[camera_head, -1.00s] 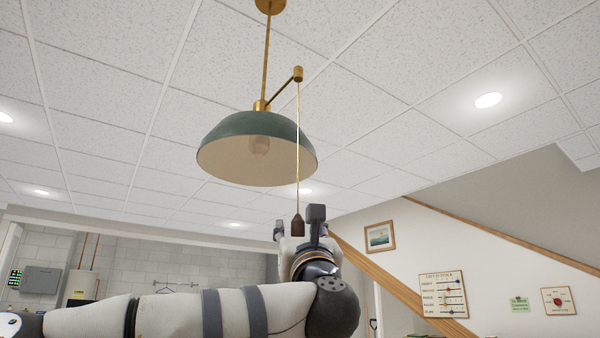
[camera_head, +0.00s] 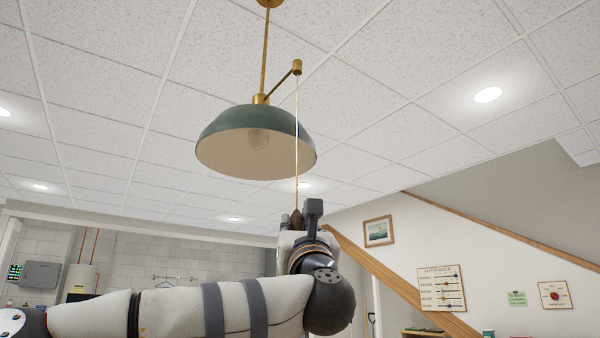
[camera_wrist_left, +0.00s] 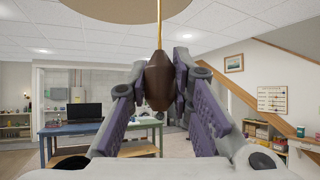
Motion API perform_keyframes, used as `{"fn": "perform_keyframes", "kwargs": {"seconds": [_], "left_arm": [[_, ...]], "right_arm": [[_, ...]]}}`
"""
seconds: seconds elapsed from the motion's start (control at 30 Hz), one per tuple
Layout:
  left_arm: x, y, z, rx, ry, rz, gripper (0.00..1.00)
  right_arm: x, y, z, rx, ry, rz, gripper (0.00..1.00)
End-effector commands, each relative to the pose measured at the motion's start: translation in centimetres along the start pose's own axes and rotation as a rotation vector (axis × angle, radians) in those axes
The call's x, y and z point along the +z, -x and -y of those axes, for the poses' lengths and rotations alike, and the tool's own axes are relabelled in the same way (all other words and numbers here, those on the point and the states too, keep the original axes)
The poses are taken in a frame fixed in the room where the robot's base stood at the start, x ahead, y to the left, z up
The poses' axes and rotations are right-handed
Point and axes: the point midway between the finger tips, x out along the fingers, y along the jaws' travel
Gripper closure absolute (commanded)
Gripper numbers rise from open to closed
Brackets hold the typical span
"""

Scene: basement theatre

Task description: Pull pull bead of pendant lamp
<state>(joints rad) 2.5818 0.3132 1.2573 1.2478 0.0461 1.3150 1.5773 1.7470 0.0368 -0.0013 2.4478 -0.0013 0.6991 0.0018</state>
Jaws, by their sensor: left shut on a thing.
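The pendant lamp (camera_head: 255,133) has a green dome shade and hangs from the ceiling on a brass rod. A brass side arm holds a thin cord (camera_head: 297,130) that runs down to the dark brown pull bead (camera_head: 297,218). The bead also shows in the left wrist view (camera_wrist_left: 158,78), hanging upright between the fingers, with the cord rising from its top. My left gripper (camera_head: 300,215) is below the lamp and shut on the bead; its finger hides part of the bead in the head view. My right gripper is not in view.
The lamp shade hangs above and to the left of my left gripper. A sloping wooden stair rail (camera_head: 400,275) and a framed picture (camera_head: 379,231) are behind on the right. A blue table (camera_wrist_left: 65,131) with a dark monitor stands far behind.

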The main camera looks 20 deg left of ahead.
Motion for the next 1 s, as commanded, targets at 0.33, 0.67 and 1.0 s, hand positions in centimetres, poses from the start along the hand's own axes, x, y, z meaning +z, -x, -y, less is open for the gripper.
{"fn": "perform_keyframes", "kwargs": {"seconds": [0.33, 0.67, 1.0], "left_arm": [[-1.1, 0.7, 0.1, 0.000, -0.002, -0.002, 0.93], [-0.6, 0.5, 0.0, 0.001, 0.000, 0.000, 0.93], [0.4, -0.3, 0.0, 0.000, -0.001, -0.002, 0.93]], "right_arm": [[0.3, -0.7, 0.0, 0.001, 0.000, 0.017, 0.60], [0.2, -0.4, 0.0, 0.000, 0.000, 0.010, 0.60], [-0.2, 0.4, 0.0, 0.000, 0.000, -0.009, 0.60]]}}
